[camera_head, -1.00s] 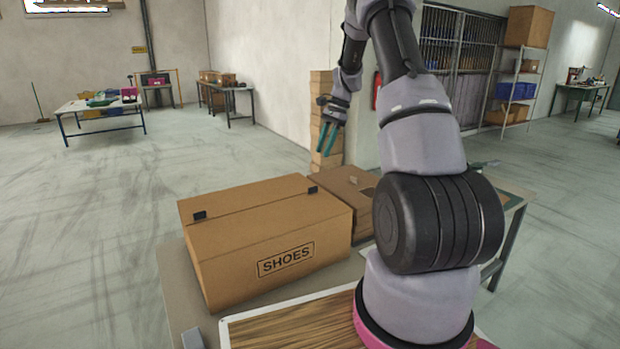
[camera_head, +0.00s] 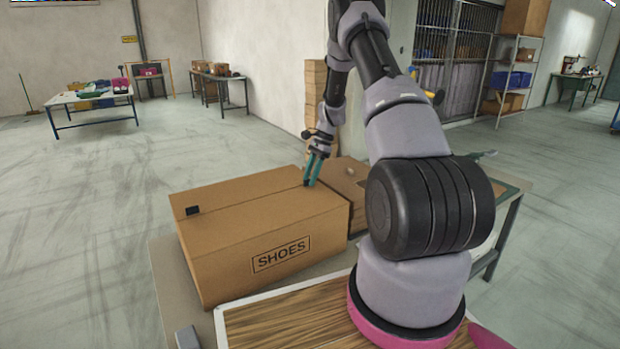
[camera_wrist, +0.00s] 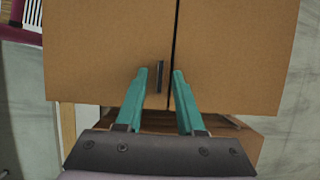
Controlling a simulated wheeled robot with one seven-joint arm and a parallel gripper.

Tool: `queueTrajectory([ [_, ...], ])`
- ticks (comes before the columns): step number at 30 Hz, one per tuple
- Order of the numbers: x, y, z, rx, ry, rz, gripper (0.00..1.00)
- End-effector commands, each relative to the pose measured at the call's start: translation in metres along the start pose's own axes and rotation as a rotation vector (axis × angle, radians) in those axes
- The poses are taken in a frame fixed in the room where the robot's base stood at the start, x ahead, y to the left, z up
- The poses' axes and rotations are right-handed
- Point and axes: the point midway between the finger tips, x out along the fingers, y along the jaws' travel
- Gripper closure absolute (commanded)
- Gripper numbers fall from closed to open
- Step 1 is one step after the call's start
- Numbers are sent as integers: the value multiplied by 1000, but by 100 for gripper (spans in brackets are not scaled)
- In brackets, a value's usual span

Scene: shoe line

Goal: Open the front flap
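A brown cardboard box (camera_head: 240,240) marked SHOES stands on the table with its top flaps closed. The front flap (camera_head: 255,212) lies flat, meeting the back flap (camera_head: 245,183) at a seam. A black tab (camera_head: 193,211) sits at the left end of the seam. In the wrist view, another black tab (camera_wrist: 161,77) stands beside the seam at the right end. My gripper (camera_head: 308,184) is at that end, its teal fingers pointing down. In the wrist view my gripper (camera_wrist: 160,74) is open, with the tab between its fingertips; contact cannot be told.
A second brown box (camera_head: 345,175) stands directly right of the shoe box, behind my arm. A wood-grain panel with a pale rim (camera_head: 240,318) lies in front. Open floor (camera_head: 80,220) lies to the left.

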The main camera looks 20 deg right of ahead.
Motion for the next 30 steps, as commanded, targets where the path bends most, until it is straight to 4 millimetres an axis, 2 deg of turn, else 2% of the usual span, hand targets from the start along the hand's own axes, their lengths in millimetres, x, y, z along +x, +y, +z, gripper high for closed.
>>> queueTrajectory([
  [9, 4, 0, 0, -1, 1, -1, 62],
  [10, 4, 0, 0, -1, 1, -1, 66],
  [12, 4, 0, 0, -1, 1, -1, 93],
  [13, 4, 0, 0, -1, 1, -1, 100],
  [30, 3, 0, 0, -1, 1, -1, 100],
])
